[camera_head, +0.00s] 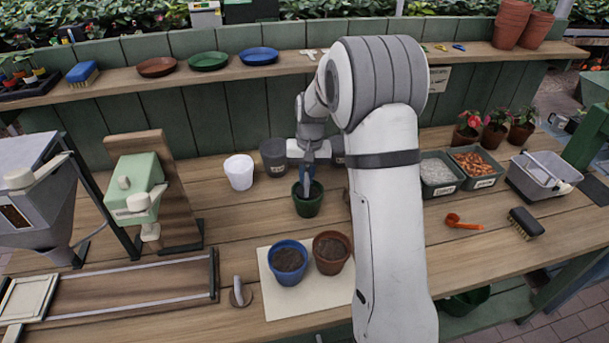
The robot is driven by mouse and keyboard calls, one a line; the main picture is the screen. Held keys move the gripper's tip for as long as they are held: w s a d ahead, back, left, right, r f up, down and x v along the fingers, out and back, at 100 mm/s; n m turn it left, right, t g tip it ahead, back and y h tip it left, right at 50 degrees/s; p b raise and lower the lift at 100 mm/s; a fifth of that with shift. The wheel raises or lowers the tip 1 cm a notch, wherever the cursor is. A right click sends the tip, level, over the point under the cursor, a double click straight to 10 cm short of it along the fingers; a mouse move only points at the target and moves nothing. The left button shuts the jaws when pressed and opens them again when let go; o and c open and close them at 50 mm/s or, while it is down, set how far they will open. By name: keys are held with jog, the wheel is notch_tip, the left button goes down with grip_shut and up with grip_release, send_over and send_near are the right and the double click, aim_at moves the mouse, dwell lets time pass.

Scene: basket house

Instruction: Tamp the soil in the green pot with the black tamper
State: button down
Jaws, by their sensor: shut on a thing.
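The green pot (308,207) stands on the bench left of my arm, behind the blue and brown pots. My gripper (308,178) points down right over it, with the fingertips at or just inside its mouth. It is shut on a narrow dark thing, apparently the black tamper, mostly hidden by the fingers. The tamper's lower end and the soil in the green pot cannot be made out. I cannot tell whether the tamper touches the soil.
A blue pot (288,261) and a brown pot (331,251), both with soil, stand in front on a pale mat (300,306). A white pot (239,172) and a dark pot (273,157) stand behind.

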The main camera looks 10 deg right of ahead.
jog(key=shift+s+f, duration=0.1)
jog(key=shift+r+p, duration=2.25)
jog(key=shift+r, duration=1.3)
